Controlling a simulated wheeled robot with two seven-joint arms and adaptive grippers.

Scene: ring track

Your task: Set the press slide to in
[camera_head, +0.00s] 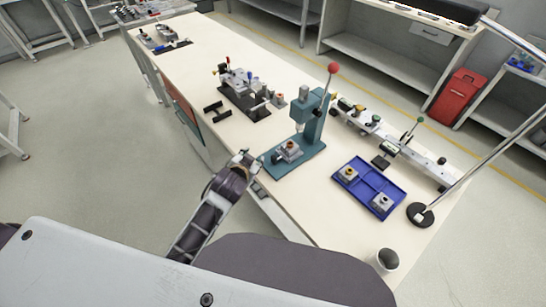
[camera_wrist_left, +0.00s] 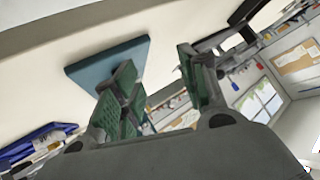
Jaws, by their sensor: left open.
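The teal press (camera_head: 309,125) stands on the bench, with a red ball (camera_head: 333,68) on its lever. On its base plate (camera_head: 277,167) sits a grey block with an orange-brown centre, the likely slide (camera_head: 289,151), under the ram. My left gripper (camera_head: 245,157) is at the bench's front edge, left of the press base and apart from it. In the left wrist view the left gripper (camera_wrist_left: 160,95) has its green-padded fingers spread and empty, with a teal plate (camera_wrist_left: 105,62) beyond them. The slide's exact position is too small to tell. My right gripper is not in view.
A blue tray (camera_head: 368,187) with two grey blocks lies right of the press. A long grey rail fixture (camera_head: 385,135) runs behind the tray. A dark fixture (camera_head: 245,96) stands left of the press. A lamp base (camera_head: 420,214) stands at right.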

